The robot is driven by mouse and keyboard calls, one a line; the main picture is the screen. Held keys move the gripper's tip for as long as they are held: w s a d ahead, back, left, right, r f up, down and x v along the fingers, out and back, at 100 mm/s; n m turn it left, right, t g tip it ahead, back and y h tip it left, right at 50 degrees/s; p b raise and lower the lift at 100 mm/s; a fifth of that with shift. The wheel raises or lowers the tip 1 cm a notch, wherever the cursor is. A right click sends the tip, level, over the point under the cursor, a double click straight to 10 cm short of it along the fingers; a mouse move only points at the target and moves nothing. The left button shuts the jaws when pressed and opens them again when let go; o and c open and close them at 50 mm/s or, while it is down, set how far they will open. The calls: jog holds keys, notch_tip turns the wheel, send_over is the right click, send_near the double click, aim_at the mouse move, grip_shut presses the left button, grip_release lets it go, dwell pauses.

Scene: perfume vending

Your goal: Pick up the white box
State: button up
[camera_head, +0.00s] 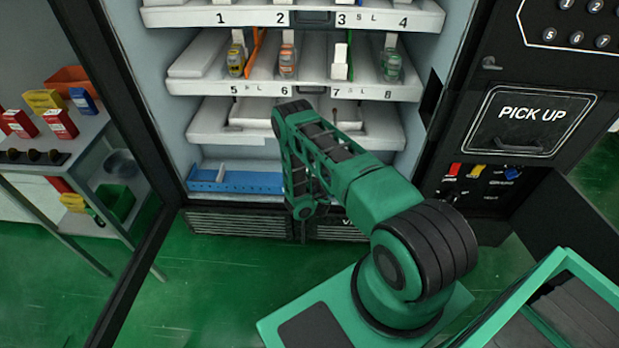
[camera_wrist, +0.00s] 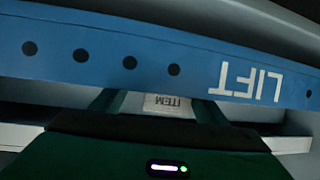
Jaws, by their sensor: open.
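In the wrist view a small white box face (camera_wrist: 167,103) with upside-down "ITEM" lettering shows below the blue lift bar (camera_wrist: 130,55). My gripper (camera_wrist: 160,108) is open, with dark green parts to either side of this white face. I cannot tell whether the fingers touch it. In the head view the blue lift tray (camera_head: 250,182) is at the bottom of the vending machine, with a small white piece (camera_head: 221,172) at its left part. My arm covers the tray's right side, and the fingertips are hidden there. A white upright box (camera_head: 340,65) also stands on the shelf at slot 7.
Shelves (camera_head: 390,92) with several small bottles hang above the tray. A dark door frame (camera_head: 150,160) stands at the left. The "PICK UP" panel (camera_head: 530,120) is at the right. A side table (camera_head: 95,130) with several boxes stands far left.

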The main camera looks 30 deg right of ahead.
jog(key=shift+a, duration=0.35)
jog(key=shift+c, duration=0.7)
jog(key=shift+w+a, duration=0.15)
jog(key=shift+a, duration=0.05)
jog(key=c, duration=1)
